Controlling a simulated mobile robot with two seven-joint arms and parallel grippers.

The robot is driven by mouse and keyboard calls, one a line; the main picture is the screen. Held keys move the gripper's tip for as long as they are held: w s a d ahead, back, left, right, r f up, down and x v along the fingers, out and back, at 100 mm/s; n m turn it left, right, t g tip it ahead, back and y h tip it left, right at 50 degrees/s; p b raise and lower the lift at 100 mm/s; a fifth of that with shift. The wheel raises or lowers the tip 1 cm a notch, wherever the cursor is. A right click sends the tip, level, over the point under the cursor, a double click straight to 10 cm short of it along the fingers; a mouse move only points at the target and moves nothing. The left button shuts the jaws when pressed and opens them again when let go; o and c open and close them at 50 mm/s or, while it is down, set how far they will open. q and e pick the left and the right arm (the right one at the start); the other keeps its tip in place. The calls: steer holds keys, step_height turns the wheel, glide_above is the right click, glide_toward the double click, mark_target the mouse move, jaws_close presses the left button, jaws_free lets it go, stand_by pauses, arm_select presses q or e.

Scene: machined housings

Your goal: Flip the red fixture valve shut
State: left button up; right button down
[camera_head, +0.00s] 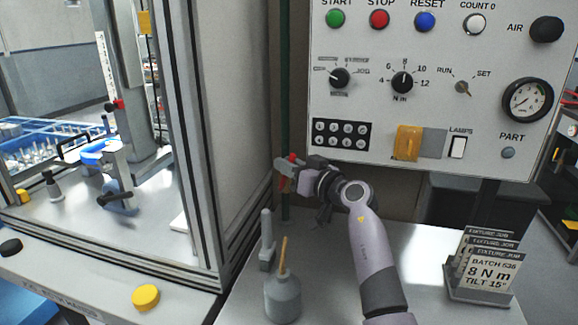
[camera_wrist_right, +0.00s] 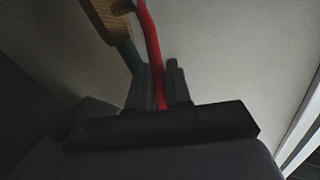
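The red valve lever (camera_wrist_right: 153,50) shows in the right wrist view as a long curved bar running down between my right gripper's fingers (camera_wrist_right: 160,88). The fingers sit close on both sides of it and appear shut on it. A tan, brass-like body (camera_wrist_right: 105,18) and a green pipe (camera_wrist_right: 131,55) lie left of the lever. In the head view my right gripper (camera_head: 287,170) is at the green pipe (camera_head: 285,212) beside the cell's corner, with a bit of red (camera_head: 292,158) showing there. The gripper hides most of the valve. My left gripper is not in view.
The control panel (camera_head: 425,185) hangs above and right of my gripper. A grey bottle (camera_head: 283,298) with a wooden stick and a grey upright piece (camera_head: 267,240) stand below it. A card holder (camera_head: 480,296) is at right. The framed cell (camera_head: 190,130) stands left.

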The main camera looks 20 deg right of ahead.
steer(key=shift+s+d+f+m+t+b, duration=0.3)
steer(key=shift+d+f+m+t, duration=0.1)
steer(key=shift+m+t, duration=0.35)
steer(key=shift+s+d+f+m+t+b, duration=0.25)
steer(key=shift+d+f+m+t+b, duration=0.2)
steer(key=shift+t, duration=0.45)
steer(key=shift+s+d+f+m+t+b, duration=0.25)
steer(key=shift+s+d+m+t, duration=0.1)
steer(key=shift+m+t, duration=0.45)
steer(key=c, duration=1.1)
jaws_free()
steer(key=shift+c, duration=0.2)
